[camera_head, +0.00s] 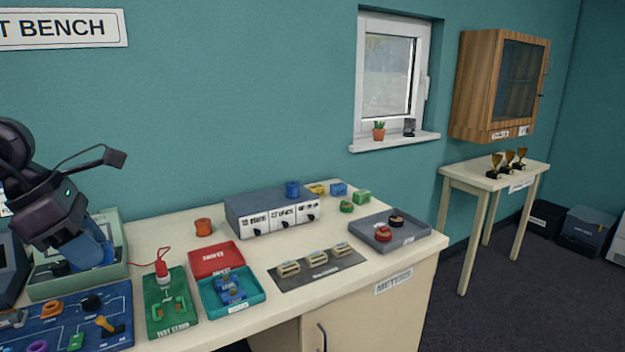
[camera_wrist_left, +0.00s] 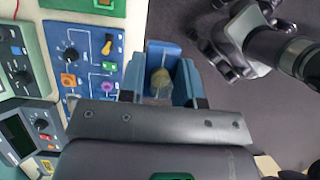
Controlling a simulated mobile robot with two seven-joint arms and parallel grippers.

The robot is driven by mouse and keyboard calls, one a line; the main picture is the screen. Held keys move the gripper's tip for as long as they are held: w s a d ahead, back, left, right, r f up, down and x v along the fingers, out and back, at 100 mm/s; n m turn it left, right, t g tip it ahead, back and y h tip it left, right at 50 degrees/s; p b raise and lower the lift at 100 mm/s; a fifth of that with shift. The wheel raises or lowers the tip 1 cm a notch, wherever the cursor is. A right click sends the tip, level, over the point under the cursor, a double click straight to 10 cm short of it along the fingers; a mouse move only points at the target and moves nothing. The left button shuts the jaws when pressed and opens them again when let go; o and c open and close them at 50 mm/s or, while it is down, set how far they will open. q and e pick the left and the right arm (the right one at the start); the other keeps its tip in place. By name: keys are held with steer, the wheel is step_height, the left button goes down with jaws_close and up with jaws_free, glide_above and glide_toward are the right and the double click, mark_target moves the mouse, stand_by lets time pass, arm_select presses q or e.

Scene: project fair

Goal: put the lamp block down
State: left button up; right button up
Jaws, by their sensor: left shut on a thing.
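My left gripper (camera_wrist_left: 160,92) is shut on the lamp block (camera_wrist_left: 163,52), a blue block with a yellowish, see-through lamp between the two blue fingers in the left wrist view. In the head view the left gripper (camera_head: 86,252) comes in at the left, its blue fingers pointing down in front of a pale green box (camera_head: 78,284). I cannot tell the block apart from the fingers there. In the wrist view the block shows against the dark floor, beside the blue panel (camera_wrist_left: 88,55), apart from it.
The blue panel with knobs (camera_head: 70,318) lies at the bench's front left. Next to it are a green board (camera_head: 172,325), a red tray (camera_head: 216,262) and a teal tray (camera_head: 231,303). A grey box (camera_head: 272,218) stands behind. Bare bench top (camera_head: 160,236) shows between.

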arm_select(q)
steer(key=shift+s+m, duration=0.3)
steer(key=shift+s, duration=0.25)
steer(key=shift+s+r+m+g, duration=0.15)
steer(key=shift+m+g, duration=0.15)
steer(key=shift+m, duration=0.3)
steer(key=shift+w+a+f+m+g+h, duration=0.15)
steer(key=shift+w+f+m+g, duration=0.2)
steer(key=shift+m, duration=0.25)
steer(key=shift+w+a+f+m+g+h, duration=0.15)
steer(key=shift+w+m+g, duration=0.1)
steer(key=shift+w+m, duration=0.25)
steer(key=m, duration=0.1)
steer(key=f+m, duration=0.1)
steer(key=shift+s+a+m+g, duration=0.3)
steer(key=shift+s+g, duration=0.05)
steer(key=shift+g, duration=0.05)
steer(key=s+d+f+m+g+y, duration=0.1)
steer(key=d+f+m+g+y, duration=0.1)
steer(key=d+f+m, duration=0.4)
steer(key=s+d+f+m+g+y+p, duration=0.1)
steer(key=s+d+f+m+g+y, duration=0.1)
steer(key=d+f+m, duration=0.4)
step_height(320, 180, down, 8)
steer(key=m, duration=0.5)
steer(key=shift+s+d+r+m, duration=0.15)
steer(key=shift+d+r+m, duration=0.1)
steer(key=shift+d+m, duration=0.1)
